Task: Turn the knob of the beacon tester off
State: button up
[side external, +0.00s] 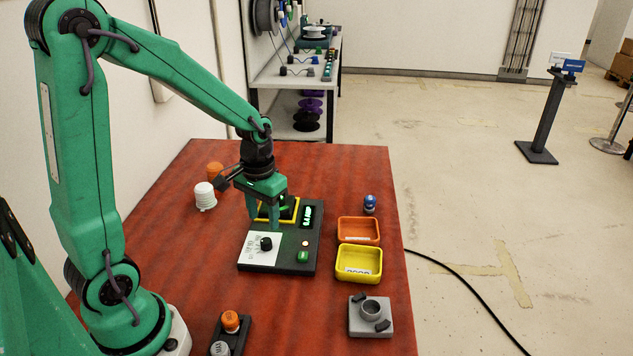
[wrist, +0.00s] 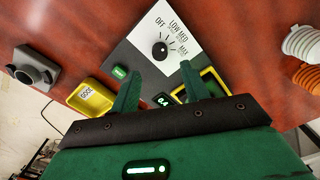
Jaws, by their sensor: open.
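The beacon tester (side external: 288,265) is a dark box on the red table, with a white dial plate at its front left. Its black knob (side external: 266,243) sits on that plate and also shows in the wrist view (wrist: 160,50). The plate reads OFF, LOW, MED and MAX around the knob; I cannot tell surely which mark it points to. My gripper (side external: 264,226) is open and empty above the tester, pointing down. In the wrist view its green fingertips (wrist: 160,71) are apart, with the knob beyond them, not between them.
An orange tray (side external: 358,222) and a yellow tray (side external: 358,277) stand right of the tester. A grey fixture (side external: 370,327) is at front right. White and orange ribbed pieces (side external: 205,196) stand behind left. A yellow-framed cradle on the tester is partly hidden by my gripper.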

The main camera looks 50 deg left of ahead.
aim_at(266, 240)
jog(key=shift+f, duration=3.45)
jog(key=shift+c, duration=0.5)
jog(key=c, duration=0.9)
jog(key=shift+n, duration=3)
jog(key=o, duration=1)
